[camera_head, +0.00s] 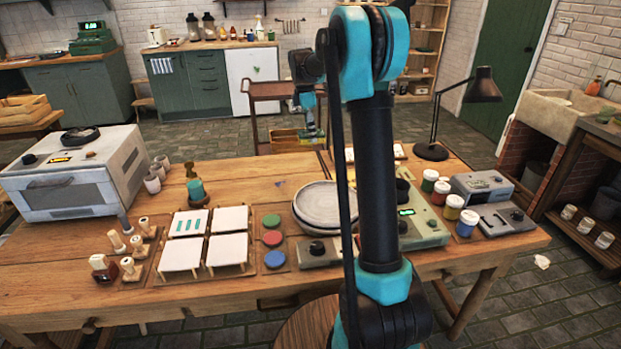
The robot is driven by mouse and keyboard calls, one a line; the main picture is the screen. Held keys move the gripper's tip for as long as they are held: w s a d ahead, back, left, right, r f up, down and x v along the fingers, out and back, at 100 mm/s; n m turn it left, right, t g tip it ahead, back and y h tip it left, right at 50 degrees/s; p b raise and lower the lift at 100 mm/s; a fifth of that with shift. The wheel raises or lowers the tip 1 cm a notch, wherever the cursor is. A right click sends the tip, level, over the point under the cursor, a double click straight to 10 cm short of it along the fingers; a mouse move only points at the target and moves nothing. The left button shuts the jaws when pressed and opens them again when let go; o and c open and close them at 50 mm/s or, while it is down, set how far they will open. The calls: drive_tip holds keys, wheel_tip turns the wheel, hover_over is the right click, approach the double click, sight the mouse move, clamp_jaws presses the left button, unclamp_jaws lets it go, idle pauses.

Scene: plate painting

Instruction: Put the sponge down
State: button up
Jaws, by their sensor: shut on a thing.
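My gripper (313,132) hangs down from my wrist, beyond the back edge of the wooden table as seen in the head view. It is small and far off, with a trolley and a yellowish crate behind it. It is shut on the sponge, but the sponge is too small and blurred to make out between the fingers. The wooden table (80,295) spreads below and in front. My own upright arm link covers part of its middle.
White square tiles (180,257), stamps (115,240), coloured discs (272,238) and stacked plates (318,205) crowd the table. A kiln-like box (70,180) stands left. Paint jars (453,207) and a lamp (483,88) stand right. Bare wood shows at the back middle.

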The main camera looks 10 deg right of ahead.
wheel_tip(320, 180, down, 18)
drive_tip(key=shift+r, duration=0.1)
idle(0.4)
drive_tip(key=o, duration=1.1)
drive_tip(key=shift+f, duration=0.2)
drive_tip(key=r, duration=0.4)
drive_tip(key=a+r, duration=0.1)
drive_tip(key=r, duration=0.7)
drive_tip(key=shift+a+r, duration=0.15)
drive_tip(key=shift+a, duration=0.1)
